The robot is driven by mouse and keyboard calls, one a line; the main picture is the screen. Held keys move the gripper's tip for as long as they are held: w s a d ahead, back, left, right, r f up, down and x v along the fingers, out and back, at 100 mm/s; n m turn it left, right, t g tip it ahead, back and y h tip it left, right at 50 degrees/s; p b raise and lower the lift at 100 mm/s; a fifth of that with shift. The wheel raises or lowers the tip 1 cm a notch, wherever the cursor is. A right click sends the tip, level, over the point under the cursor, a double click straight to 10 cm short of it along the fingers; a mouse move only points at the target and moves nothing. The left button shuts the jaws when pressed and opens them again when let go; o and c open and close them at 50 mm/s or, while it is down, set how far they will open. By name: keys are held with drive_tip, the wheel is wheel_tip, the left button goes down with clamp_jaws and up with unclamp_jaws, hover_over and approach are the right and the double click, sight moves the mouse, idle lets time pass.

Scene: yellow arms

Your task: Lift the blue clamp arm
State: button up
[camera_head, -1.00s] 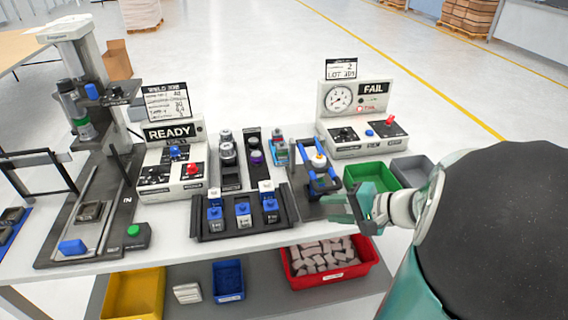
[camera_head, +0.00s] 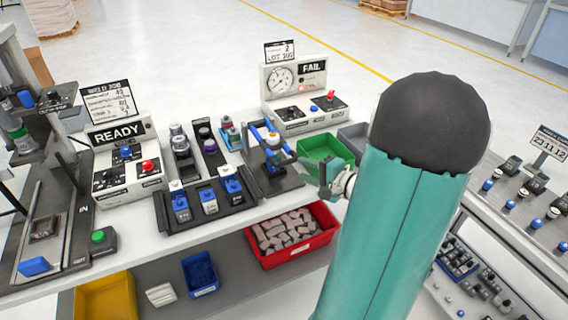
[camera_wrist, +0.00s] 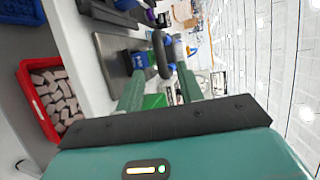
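The blue clamp arm (camera_head: 274,141) sits on a dark fixture plate (camera_head: 284,181) at the right part of the bench, in front of the FAIL tester. My gripper (camera_head: 318,174) is just to the right of the clamp, above the bench's front edge. In the wrist view my gripper's two green fingers (camera_wrist: 160,88) are wide apart, with nothing held between them. A dark rounded bar (camera_wrist: 161,54) shows ahead between the fingers, with blue parts (camera_wrist: 139,60) behind it; I cannot tell whether it touches a finger.
The FAIL tester (camera_head: 295,77) stands behind the clamp. A green bin (camera_head: 318,147) lies close behind my gripper. A dark rack with blue-topped parts (camera_head: 163,213) is left of the clamp. A red bin (camera_head: 292,261) sits on the lower shelf.

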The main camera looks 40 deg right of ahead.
sight(288, 163)
drive_tip(key=x, duration=0.8)
drive_tip(key=shift+d, duration=0.1)
clamp_jaws()
